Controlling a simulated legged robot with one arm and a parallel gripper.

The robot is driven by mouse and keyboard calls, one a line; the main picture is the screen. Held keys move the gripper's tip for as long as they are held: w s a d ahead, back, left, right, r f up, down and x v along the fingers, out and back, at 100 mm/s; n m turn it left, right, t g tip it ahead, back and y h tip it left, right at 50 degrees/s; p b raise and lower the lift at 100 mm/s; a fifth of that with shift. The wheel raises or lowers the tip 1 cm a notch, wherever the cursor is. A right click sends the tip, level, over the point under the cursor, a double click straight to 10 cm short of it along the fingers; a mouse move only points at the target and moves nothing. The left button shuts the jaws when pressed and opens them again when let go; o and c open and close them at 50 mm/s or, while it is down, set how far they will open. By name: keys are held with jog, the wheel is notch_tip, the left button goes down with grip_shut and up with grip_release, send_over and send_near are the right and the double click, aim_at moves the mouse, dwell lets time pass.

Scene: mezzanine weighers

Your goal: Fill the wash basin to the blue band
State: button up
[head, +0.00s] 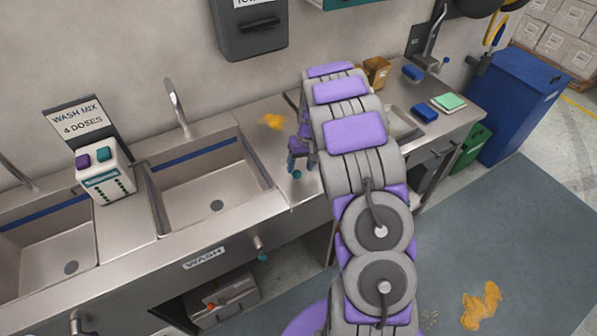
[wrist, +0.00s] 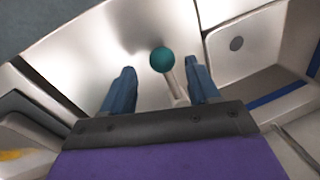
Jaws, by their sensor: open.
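The wash basin (head: 205,198) is a steel sink above the "WASH" label, with a blue band (head: 197,154) on its inner walls. Its floor and drain are bare, and I see no water in it. It also shows at the right of the wrist view (wrist: 262,62). A steel tap (head: 177,108) stands behind it with no visible stream. My gripper (head: 300,165) is open above the counter right of the basin. A lever with a teal ball knob (wrist: 161,59) shows between its fingers (wrist: 160,66); I cannot tell whether they touch it.
A dispenser (head: 104,173) with purple and teal buttons stands left of the basin by a "WASH MIX 4 DOSES" sign (head: 80,120). Another basin (head: 45,250) lies farther left. Yellow stains mark counter and floor (head: 481,305).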

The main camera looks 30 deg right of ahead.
aim_at(298, 171)
jog(key=shift+a+f, duration=0.25)
jog(key=shift+f, duration=0.5)
jog(key=shift+a+f, duration=0.2)
jog(key=shift+f, duration=0.5)
grip_shut()
